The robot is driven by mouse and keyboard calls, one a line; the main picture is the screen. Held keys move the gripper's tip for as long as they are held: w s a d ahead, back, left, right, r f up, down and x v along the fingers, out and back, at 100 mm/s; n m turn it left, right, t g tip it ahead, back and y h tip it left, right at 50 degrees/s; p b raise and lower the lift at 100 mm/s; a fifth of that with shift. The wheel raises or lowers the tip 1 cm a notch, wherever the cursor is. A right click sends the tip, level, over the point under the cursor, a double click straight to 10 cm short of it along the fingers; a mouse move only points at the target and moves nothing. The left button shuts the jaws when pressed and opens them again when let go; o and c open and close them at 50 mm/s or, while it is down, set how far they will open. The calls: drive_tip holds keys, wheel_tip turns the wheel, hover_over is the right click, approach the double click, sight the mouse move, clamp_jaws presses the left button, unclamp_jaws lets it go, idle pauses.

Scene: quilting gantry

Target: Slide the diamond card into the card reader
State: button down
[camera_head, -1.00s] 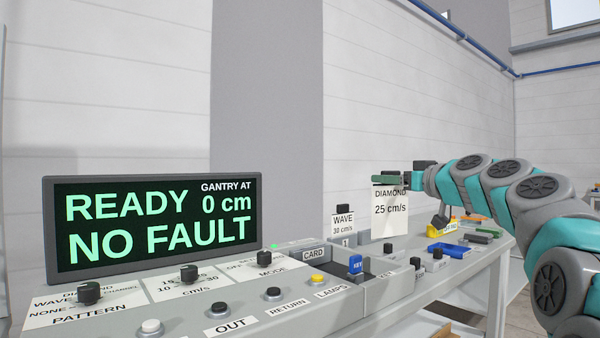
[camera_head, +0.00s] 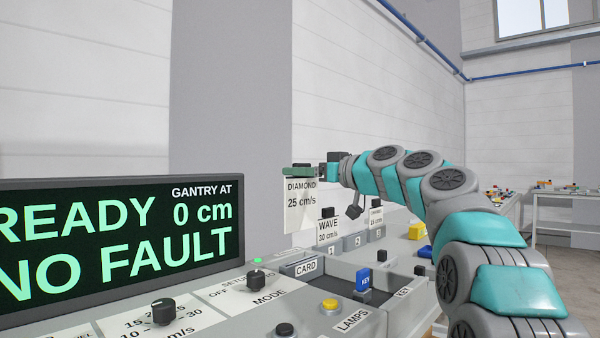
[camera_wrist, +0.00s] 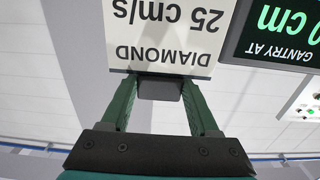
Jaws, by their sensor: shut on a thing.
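The diamond card (camera_head: 301,207) is a white card printed "DIAMOND 25 cm/s". It hangs upright below my gripper (camera_head: 299,171), which is shut on the card's dark tab. In the wrist view the card (camera_wrist: 165,30) appears upside down, and the green fingers of my gripper (camera_wrist: 160,88) close on the tab. The card reader (camera_head: 301,266), labelled CARD, is on the console below and close to the card in the picture. The card is apart from the reader, in the air above the console.
A wave card (camera_head: 327,231) and another card (camera_head: 376,215) stand in numbered holders behind the reader. A blue key (camera_head: 362,281) stands in the console to the right. The display (camera_head: 120,235) reads READY, 0 cm, NO FAULT. Knobs and buttons line the console front.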

drive_tip(key=shift+f+b, duration=0.1)
drive_tip(key=shift+b, duration=0.35)
drive_tip(key=b, duration=0.6)
hover_over(303, 220)
wheel_tip(303, 220, down, 6)
drive_tip(key=shift+r, duration=0.2)
drive_tip(key=shift+b, duration=0.75)
idle(1.1)
drive_tip(key=shift+f+b, duration=2.8)
drive_tip(key=shift+b, duration=0.15)
drive_tip(key=shift+c, duration=0.3)
unclamp_jaws()
drive_tip(key=shift+r, duration=0.1)
